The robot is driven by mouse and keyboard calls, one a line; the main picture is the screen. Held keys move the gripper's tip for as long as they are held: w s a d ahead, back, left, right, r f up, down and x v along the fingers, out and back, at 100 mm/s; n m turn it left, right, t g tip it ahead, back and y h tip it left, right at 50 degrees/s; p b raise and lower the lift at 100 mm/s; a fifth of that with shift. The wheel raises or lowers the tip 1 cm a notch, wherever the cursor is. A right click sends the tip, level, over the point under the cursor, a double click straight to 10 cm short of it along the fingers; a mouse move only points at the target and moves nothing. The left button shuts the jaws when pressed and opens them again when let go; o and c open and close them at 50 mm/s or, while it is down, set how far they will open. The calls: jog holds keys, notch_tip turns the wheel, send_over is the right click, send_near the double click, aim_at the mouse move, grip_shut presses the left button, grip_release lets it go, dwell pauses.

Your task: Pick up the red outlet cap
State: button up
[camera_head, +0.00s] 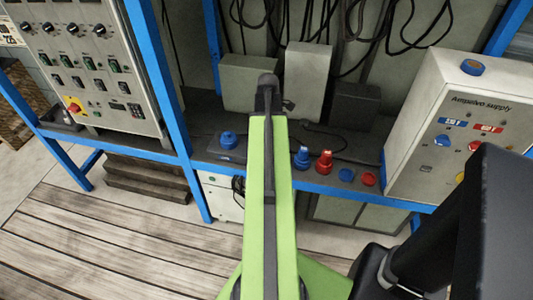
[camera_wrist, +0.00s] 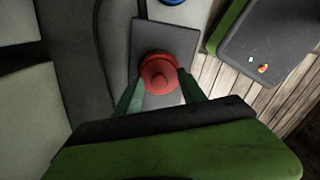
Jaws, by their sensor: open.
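In the wrist view, the red outlet cap (camera_wrist: 158,68) is a round red piece with a flange and a raised middle, on a grey plate (camera_wrist: 150,32). The two green fingers of my gripper (camera_wrist: 160,78) are open, one on each side of the cap's lower part. I cannot tell whether they touch it. In the head view, my green arm hides the middle of the shelf and my gripper is not visible. I cannot make out this cap there.
Right of my arm stand a blue fitting (camera_head: 302,158) and a red fitting (camera_head: 325,162), then flat blue (camera_head: 346,175) and red (camera_head: 368,179) caps. A blue knob-like piece (camera_head: 228,140) stands left. The supply box (camera_head: 435,115) bounds the right; grey boxes (camera_head: 305,85) stand behind.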

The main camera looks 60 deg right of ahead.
grip_shut()
dwell(0.3)
jog(key=shift+r+p, duration=0.3)
jog(key=shift+p, duration=0.15)
jog(key=r+p, duration=0.4)
jog(key=shift+s+r+p, duration=0.25)
jog(key=shift+r+p, duration=0.15)
jog(key=s+r+p, duration=0.5)
jog(key=s, duration=0.6)
jog(key=shift+d+r+p, duration=0.35)
